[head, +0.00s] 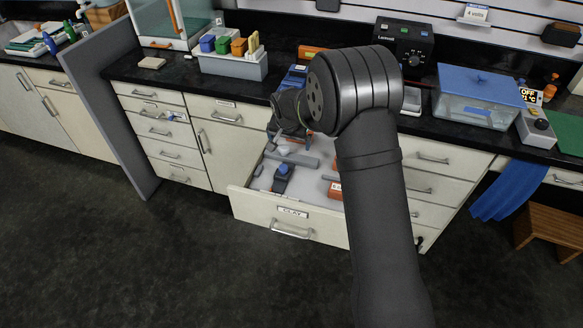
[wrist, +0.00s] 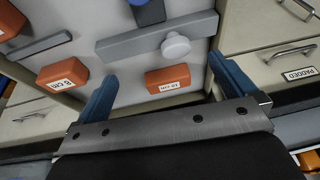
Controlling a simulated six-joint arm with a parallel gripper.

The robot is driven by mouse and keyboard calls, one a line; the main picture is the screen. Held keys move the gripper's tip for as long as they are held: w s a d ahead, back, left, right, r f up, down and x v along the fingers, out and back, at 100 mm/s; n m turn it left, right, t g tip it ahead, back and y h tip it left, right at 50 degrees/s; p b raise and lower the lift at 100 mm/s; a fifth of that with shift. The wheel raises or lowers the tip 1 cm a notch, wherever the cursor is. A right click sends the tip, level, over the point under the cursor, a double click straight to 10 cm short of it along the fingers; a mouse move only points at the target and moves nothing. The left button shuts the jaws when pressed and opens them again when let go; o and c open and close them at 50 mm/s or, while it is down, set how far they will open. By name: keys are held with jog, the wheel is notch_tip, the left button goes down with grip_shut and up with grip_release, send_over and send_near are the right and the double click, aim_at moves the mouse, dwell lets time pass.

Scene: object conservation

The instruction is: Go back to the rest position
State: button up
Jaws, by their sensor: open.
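My gripper (head: 290,135) is above the open drawer (head: 255,209), which is pulled out from the bench. In the wrist view, its two blue fingers are spread wide apart with nothing held between them (wrist: 165,85). An orange labelled block (wrist: 168,79) lies in the drawer beyond the gap between the fingers. Another orange block (wrist: 62,75), marked 8 cm, lies to the left. A grey bar (wrist: 130,44) and a round white knob-like piece (wrist: 175,46) lie further in. My arm hides part of the drawer in the head view.
A dark tool with a blue top (head: 282,178) lies in the drawer. The black bench top holds a grey rack of coloured boxes (head: 235,66), a clear blue-lidded tank (head: 478,97) and a black device (head: 403,42). A grey partition (head: 110,110) stands left. The floor in front is clear.

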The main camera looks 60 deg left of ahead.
jog(key=s+d+r+g+y, duration=0.1)
jog(key=s+d+r+g, duration=0.15)
jog(key=d+r, duration=1.15)
jog(key=x, duration=1)
jog(key=shift+a+r+m+g, duration=0.15)
jog(key=shift+a+m+g, duration=0.15)
jog(key=shift+m+g, duration=0.1)
jog(key=v, duration=1)
